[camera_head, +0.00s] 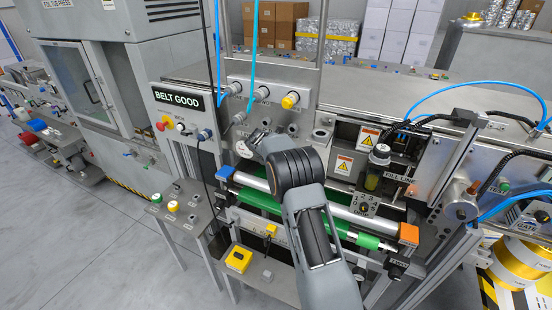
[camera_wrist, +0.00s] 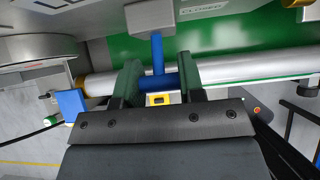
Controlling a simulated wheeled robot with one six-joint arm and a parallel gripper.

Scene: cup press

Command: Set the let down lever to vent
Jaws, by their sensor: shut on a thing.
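In the wrist view, a blue lever (camera_wrist: 158,54) comes out of a grey block (camera_wrist: 150,16) and ends in a blue crosspiece between the fingers of my gripper (camera_wrist: 160,82). The dark green fingers are shut on it. I take it for the let down lever; no vent label on it is readable. A plate reading CLOSED, upside down, is near the top right of the wrist view. In the head view my gripper (camera_head: 248,143) is at the panel below the row of knobs, and my arm hides the lever.
A silver roller (camera_wrist: 230,70) and a green belt (camera_wrist: 215,35) lie close beyond my fingers in the wrist view. In the head view, a BELT GOOD sign (camera_head: 177,99) stands left of my gripper. A yellow box (camera_head: 239,258) is below, and open floor (camera_head: 110,240) lies left.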

